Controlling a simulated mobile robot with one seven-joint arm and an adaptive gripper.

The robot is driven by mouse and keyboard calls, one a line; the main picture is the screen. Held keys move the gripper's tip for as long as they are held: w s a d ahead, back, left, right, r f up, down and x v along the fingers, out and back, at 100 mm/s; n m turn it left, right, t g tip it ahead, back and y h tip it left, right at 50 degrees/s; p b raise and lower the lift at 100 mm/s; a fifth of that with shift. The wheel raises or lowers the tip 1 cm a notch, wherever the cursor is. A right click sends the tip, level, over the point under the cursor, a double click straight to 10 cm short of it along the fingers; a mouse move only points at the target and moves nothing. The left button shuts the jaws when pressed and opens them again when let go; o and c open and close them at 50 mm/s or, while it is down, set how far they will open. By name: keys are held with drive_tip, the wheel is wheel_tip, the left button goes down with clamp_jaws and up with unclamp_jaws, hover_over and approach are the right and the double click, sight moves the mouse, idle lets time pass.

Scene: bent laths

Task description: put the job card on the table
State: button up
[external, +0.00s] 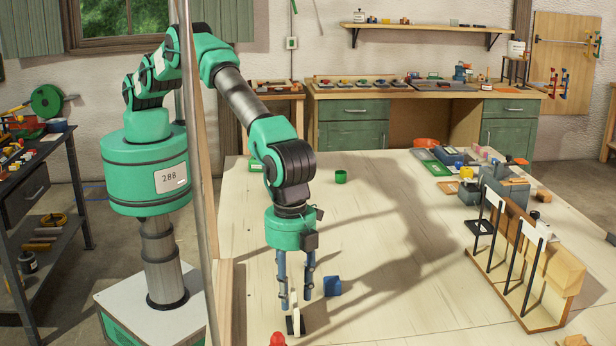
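My gripper (296,300) points straight down over the near left part of the pale wooden table (390,250). Its two blue fingers stand apart. A thin, pale, slightly tilted piece (294,292) shows between and in front of the fingertips, with a small black-and-white piece (295,324) at its lower end. The pale piece may be the job card, but it is too small to be sure. I cannot tell whether the fingers touch it or whether it rests on the table.
A blue block (332,286) lies just right of my gripper, and a green cup (341,176) stands farther back. A red-topped object (278,339) is at the near edge. A wooden rack with black laths (507,262) stands at right. The table's middle is clear.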

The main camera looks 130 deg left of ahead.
sight(293, 301)
drive_tip(key=shift+s+a+f, duration=0.1)
drive_tip(key=shift+f, duration=1.2)
drive_tip(key=shift+a+f, duration=0.1)
drive_tip(key=shift+f, duration=1.15)
drive_tip(key=shift+f, duration=0.25)
clamp_jaws()
